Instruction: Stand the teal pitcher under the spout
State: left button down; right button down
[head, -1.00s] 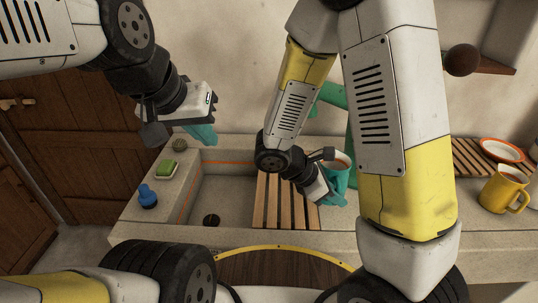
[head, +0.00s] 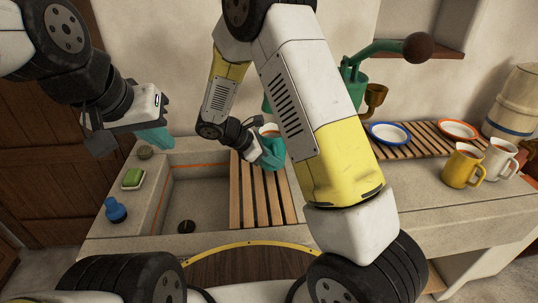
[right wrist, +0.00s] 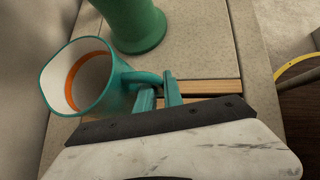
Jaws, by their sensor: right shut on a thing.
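The teal pitcher (right wrist: 88,95), white inside with an orange band, shows in the right wrist view. My right gripper (right wrist: 160,95) is shut on its handle. In the head view the pitcher's rim (head: 268,130) shows near the far right end of the slatted rack, partly hidden by my right gripper (head: 268,155). The green pump (head: 355,88) stands to the right, mostly behind my right arm; its base (right wrist: 138,25) is close beside the pitcher in the wrist view. The spout is largely hidden. My left gripper (head: 153,138) hangs above the sink's left side, its opening unclear.
The slatted rack (head: 248,195) covers the right part of the stone sink (head: 195,200). A sponge (head: 133,179) and a blue bottle (head: 116,210) are on the left ledge. Yellow (head: 463,167) and white (head: 499,158) mugs stand right, near a blue-rimmed plate (head: 390,133).

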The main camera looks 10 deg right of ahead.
aim_at(274, 167)
jog(key=shift+w+a+f, duration=0.1)
jog(key=shift+w+f, duration=0.15)
jog(key=shift+f, duration=1.5)
jog(key=c, duration=1.5)
grip_release()
jog(key=shift+f, duration=0.15)
